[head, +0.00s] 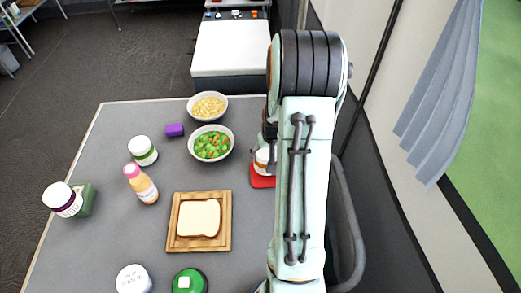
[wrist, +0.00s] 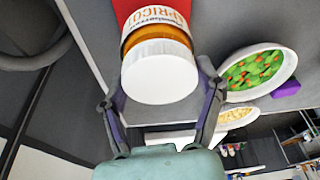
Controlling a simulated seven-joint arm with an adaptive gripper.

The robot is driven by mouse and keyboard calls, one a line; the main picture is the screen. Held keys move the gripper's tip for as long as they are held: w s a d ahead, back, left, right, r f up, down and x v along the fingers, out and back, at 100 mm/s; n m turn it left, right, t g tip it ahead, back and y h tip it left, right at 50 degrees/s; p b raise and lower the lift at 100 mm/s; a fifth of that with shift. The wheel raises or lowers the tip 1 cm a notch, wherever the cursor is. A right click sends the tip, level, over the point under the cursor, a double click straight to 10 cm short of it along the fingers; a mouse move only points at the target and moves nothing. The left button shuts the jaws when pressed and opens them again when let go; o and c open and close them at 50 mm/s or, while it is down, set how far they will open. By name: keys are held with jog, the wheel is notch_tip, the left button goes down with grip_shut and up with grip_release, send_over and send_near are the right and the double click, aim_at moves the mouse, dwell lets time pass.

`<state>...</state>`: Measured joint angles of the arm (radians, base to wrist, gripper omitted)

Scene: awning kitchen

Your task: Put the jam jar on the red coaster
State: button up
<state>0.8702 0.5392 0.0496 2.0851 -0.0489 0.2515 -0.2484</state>
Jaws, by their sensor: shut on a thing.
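The jam jar (wrist: 155,50) has a white lid, amber contents and a label reading APRICOT. My gripper (wrist: 160,84) is shut on it, with one finger on each side near the lid. In the head view the jar (head: 262,160) is partly hidden behind my arm. The red coaster (head: 261,181) shows just below it there, and also behind the jar in the wrist view (wrist: 124,9). The jar is at the coaster, upright as far as I can see. I cannot tell whether its base touches the coaster. My gripper is mostly hidden in the head view.
A bowl of green and orange vegetables (head: 212,144) and a bowl of pale food (head: 208,106) stand left of the coaster. A wooden board with bread (head: 171,243), a bottle (head: 143,186) and several jars are further left. A dark bin (head: 347,240) is at the right.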

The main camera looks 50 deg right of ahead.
jog(key=shift+f, duration=1.4)
jog(key=shift+f, duration=0.2)
jog(key=o, duration=1.2)
jog(key=shift+r, duration=0.1)
